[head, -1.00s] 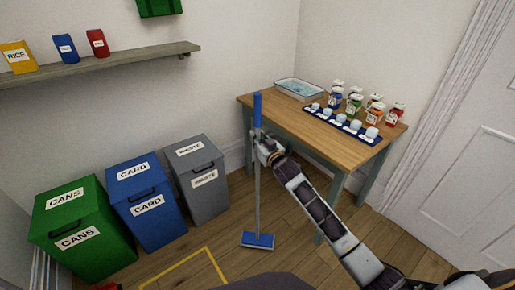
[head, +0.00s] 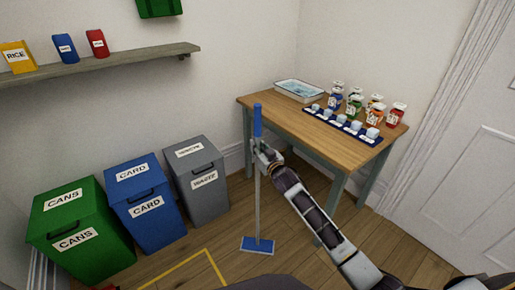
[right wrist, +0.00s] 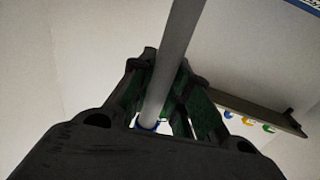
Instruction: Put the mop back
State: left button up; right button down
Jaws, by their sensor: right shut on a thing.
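The mop (head: 257,195) stands upright on the wooden floor, with a blue grip at the top of its grey pole and a flat blue head (head: 257,244) at the bottom. My right gripper (head: 260,155) is shut on the pole just below the blue grip. In the right wrist view the pole (right wrist: 176,60) runs between the fingers of my right gripper (right wrist: 155,100). My left gripper is not in view.
Green, blue and grey bins (head: 197,180) line the wall at left. A yellow floor outline (head: 185,265) lies left of the mop head. A shelf (head: 110,65) is above.

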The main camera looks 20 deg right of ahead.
dwell(0.4)
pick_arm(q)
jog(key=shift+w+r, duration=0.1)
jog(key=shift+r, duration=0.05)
pick_arm(e)
jog(key=c, duration=1.3)
grip_release()
jog(key=shift+c, duration=0.2)
jog(key=shift+f, duration=0.1)
jog(key=shift+s, duration=0.45)
jog(key=shift+s+d+p, duration=0.2)
jog(key=shift+s+p, duration=0.05)
jog(key=shift+s, duration=0.75)
jog(key=shift+s+d+p, duration=0.2)
jog(key=shift+s, duration=0.75)
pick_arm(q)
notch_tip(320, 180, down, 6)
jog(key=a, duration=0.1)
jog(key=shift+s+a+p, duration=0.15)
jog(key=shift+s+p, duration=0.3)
pick_arm(e)
jog(key=s+d, duration=0.1)
jog(key=s, duration=0.6)
